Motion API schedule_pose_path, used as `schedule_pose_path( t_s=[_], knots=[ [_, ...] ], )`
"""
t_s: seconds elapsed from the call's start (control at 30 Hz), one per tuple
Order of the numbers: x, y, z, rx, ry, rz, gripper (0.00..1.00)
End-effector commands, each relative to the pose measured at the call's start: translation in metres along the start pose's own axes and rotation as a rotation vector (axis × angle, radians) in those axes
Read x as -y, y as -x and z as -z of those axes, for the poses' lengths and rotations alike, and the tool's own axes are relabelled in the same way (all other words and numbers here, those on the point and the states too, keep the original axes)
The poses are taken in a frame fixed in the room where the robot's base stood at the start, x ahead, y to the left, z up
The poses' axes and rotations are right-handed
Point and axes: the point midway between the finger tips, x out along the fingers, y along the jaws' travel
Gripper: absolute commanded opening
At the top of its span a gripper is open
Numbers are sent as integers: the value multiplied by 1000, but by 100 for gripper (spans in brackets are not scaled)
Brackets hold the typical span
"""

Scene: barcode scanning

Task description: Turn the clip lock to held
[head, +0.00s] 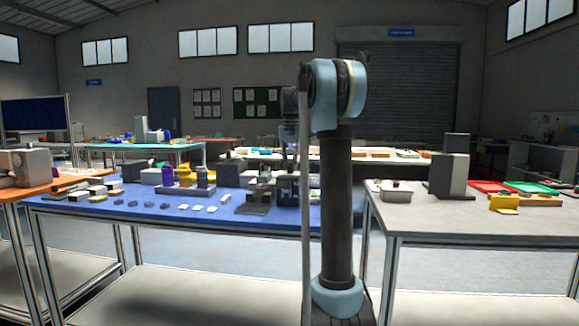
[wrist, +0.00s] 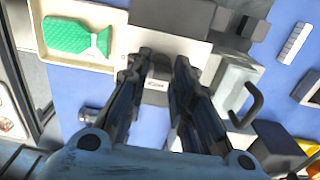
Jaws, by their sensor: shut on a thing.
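In the wrist view my gripper (wrist: 164,62) points down over a pale grey device (wrist: 165,42) on a blue table top. Its two dark fingers are close together, shut on a small grey part that I take to be the clip lock. The fingers hide most of that part, and I cannot tell which way it is turned. A small grey block with dark lettering (wrist: 155,85) shows between the fingers. In the head view my own arm blocks the area, and I cannot make out the gripper or the clip lock.
A green bottle-shaped piece (wrist: 70,36) lies in a beige tray (wrist: 92,66) on the left. A grey fixture with a dark handle (wrist: 232,82) stands close right of the fingers. The blue table (head: 130,215) carries several small blocks; a grey table (head: 440,222) stands to its right.

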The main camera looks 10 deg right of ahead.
Motion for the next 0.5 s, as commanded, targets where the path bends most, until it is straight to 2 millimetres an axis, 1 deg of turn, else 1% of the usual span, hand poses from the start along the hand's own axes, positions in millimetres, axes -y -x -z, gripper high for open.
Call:
schedule_pose_path(
  t_s=[0.3, 0.33, 0.37, 0.4, 0.43, 0.5],
  knots=[
    [1, 0, 1, -2, -1, 1, 0],
    [1, 0, 1, -2, -1, 2, 24],
    [1, 0, 1, -2, -1, 1, 31],
    [1, 0, 1, -2, -1, 1, 40],
    [1, 0, 1, -1, -1, 1, 42],
    [1, 0, 0, -1, -1, 1, 42]
  ],
)
